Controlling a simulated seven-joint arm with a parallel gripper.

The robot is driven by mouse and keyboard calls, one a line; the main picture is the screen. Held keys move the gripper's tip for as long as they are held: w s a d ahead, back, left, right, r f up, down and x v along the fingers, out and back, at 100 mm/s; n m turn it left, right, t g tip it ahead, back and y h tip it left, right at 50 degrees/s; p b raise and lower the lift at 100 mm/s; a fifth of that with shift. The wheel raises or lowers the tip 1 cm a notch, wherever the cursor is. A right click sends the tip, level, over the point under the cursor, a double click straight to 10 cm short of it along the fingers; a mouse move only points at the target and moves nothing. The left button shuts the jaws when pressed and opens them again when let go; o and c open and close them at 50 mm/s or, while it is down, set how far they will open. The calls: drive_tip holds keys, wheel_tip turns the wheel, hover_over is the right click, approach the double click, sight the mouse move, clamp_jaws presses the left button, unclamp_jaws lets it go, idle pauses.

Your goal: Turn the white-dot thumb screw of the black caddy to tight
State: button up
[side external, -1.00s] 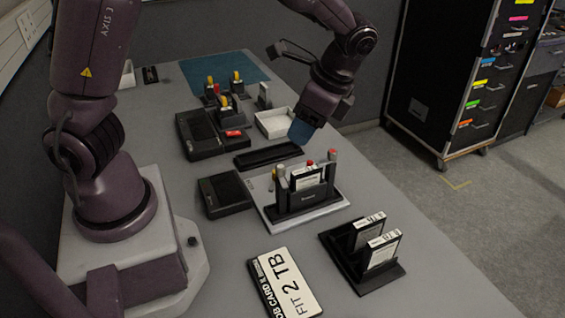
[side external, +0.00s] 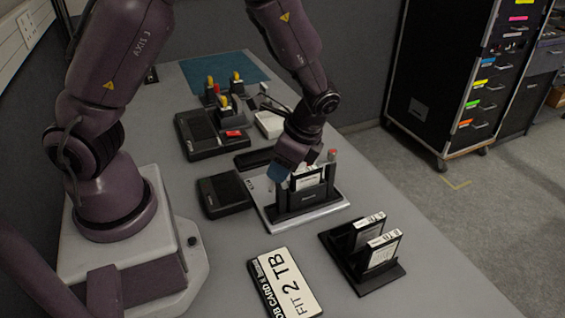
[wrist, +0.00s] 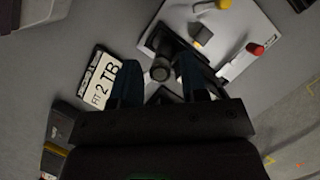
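The black caddy (side external: 306,198) stands upright on a pale plate, with a white-labelled drive (side external: 307,180) in it. My gripper (side external: 279,173) points down at the caddy's left end in the side view, its blue fingertips hiding the screws there. In the wrist view the two blue fingers are apart, with a dark grey round knob (wrist: 160,71) between them and gaps visible beside it. No white dot can be made out, so I cannot tell whether this knob is the white-dot thumb screw. A red-topped screw (side external: 332,155) stands at the caddy's right end.
A black holder (side external: 362,272) with two drives is at front right. A card reading "FIT 2 TB" (side external: 290,282) lies at the front. Black boxes (side external: 224,195) and yellow-topped posts (side external: 236,77) stand left and behind.

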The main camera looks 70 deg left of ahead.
clamp_jaws()
drive_tip(key=shift+n, duration=0.4)
drive_tip(key=n, duration=0.2)
drive_tip(key=n+g+h, duration=0.1)
drive_tip(key=n, duration=0.1)
drive_tip(key=shift+w+h, duration=0.1)
drive_tip(key=shift+h, duration=0.2)
drive_tip(key=n+h, duration=0.1)
drive_tip(key=n, duration=0.2)
drive_tip(key=shift+a+n, duration=0.1)
drive_tip(key=shift+n, duration=0.2)
drive_tip(key=n+h, duration=0.1)
drive_tip(key=n, duration=0.2)
drive_tip(key=n+h, duration=0.1)
drive_tip(key=n, duration=0.2)
drive_tip(key=shift+a+h, duration=0.1)
drive_tip(key=shift+h, duration=0.2)
drive_tip(key=n+h, duration=0.1)
drive_tip(key=n, duration=0.1)
drive_tip(key=n+t, duration=0.1)
drive_tip(key=n, duration=0.2)
drive_tip(key=shift+n+t+h, duration=0.3)
drive_tip(key=shift+h, duration=0.1)
